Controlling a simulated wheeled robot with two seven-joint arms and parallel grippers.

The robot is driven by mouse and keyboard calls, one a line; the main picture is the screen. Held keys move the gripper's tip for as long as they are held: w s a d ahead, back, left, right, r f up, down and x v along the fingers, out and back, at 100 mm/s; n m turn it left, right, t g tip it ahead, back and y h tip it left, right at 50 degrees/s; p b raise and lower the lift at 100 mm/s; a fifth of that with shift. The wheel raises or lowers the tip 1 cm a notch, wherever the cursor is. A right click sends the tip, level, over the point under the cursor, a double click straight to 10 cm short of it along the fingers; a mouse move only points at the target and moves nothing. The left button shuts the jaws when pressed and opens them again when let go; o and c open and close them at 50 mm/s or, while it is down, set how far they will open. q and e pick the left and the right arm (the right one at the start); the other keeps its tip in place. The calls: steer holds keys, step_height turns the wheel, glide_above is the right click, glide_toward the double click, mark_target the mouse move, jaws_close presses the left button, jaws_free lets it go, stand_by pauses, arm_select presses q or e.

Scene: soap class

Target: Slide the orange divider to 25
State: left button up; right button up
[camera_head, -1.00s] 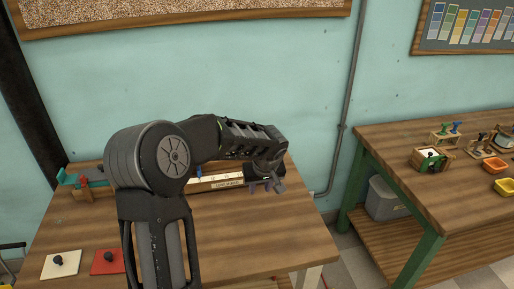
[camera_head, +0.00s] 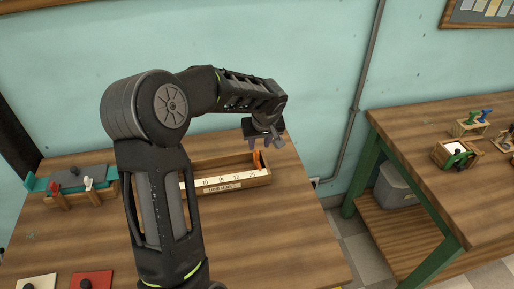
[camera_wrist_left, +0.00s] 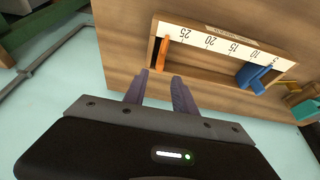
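The long wooden tray (camera_head: 229,188) lies on the table, with a white number scale along its front edge. The orange divider (camera_head: 258,161) stands near its right end; in the left wrist view the orange divider (camera_wrist_left: 162,52) is just past the 25 mark, toward that end. A blue divider (camera_wrist_left: 253,77) is near the low numbers; my arm hides it in the head view. My left gripper (camera_head: 264,141) is above and behind the orange divider. In the left wrist view its fingers (camera_wrist_left: 158,90) are apart, with nothing between them. My right gripper is not in view.
A wooden holder (camera_head: 77,199) with a grey block stands at the left of the table. White and red tiles (camera_head: 92,281) with black knobs lie at the front. A second table (camera_head: 425,150) is at the right, past a gap. The tabletop right of the tray is clear.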

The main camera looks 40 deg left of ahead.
mark_target(257, 151)
arm_select(q)
steer(key=shift+p+x, duration=1)
steer(key=shift+x, duration=2.95)
steer(key=shift+c, duration=0.4)
jaws_close()
